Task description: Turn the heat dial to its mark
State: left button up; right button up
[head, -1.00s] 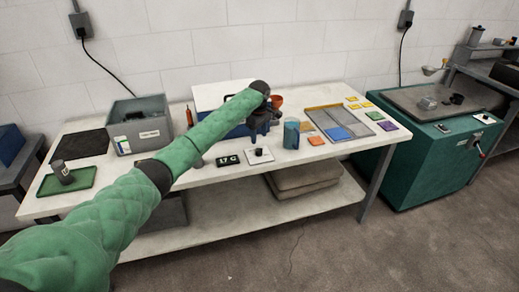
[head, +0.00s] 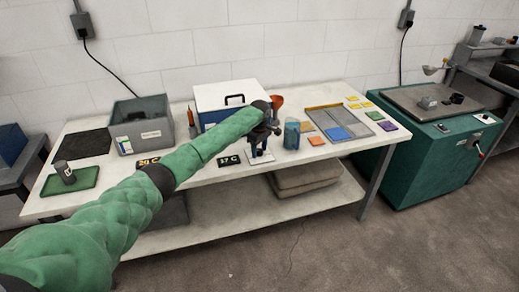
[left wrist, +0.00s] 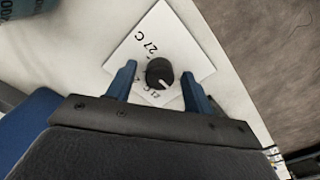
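The heat dial (left wrist: 159,73) is a round black knob with a pale pointer line, on a white plate (left wrist: 172,35) printed "27 C". A second label beside the knob is partly hidden. In the head view the plate (head: 262,159) sits at the table's front edge, and my gripper hides the knob. My left gripper (left wrist: 158,70) is open, with one blue finger on each side of the dial. Gaps show between fingers and knob; in the head view the left gripper (head: 262,147) is right over the plate. My right gripper is not in view.
A black "17 C" display (head: 229,160) and a "20 C" display (head: 148,161) stand left of the plate. A white-and-blue cool box (head: 222,97) is behind my arm. A blue cylinder (head: 291,135) stands to the right, near a sectioned tray (head: 325,113).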

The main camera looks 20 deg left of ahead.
pick_arm(q)
jog(key=c, duration=0.9)
jog(key=shift+m, duration=0.3)
jog(key=m+p, duration=0.3)
jog(key=m, duration=0.3)
jog(key=shift+r+p, duration=0.1)
jog(key=shift+p, duration=0.2)
jog(key=m, duration=0.2)
jog(key=shift+m+p, duration=0.3)
jog(key=shift+m, duration=1.2)
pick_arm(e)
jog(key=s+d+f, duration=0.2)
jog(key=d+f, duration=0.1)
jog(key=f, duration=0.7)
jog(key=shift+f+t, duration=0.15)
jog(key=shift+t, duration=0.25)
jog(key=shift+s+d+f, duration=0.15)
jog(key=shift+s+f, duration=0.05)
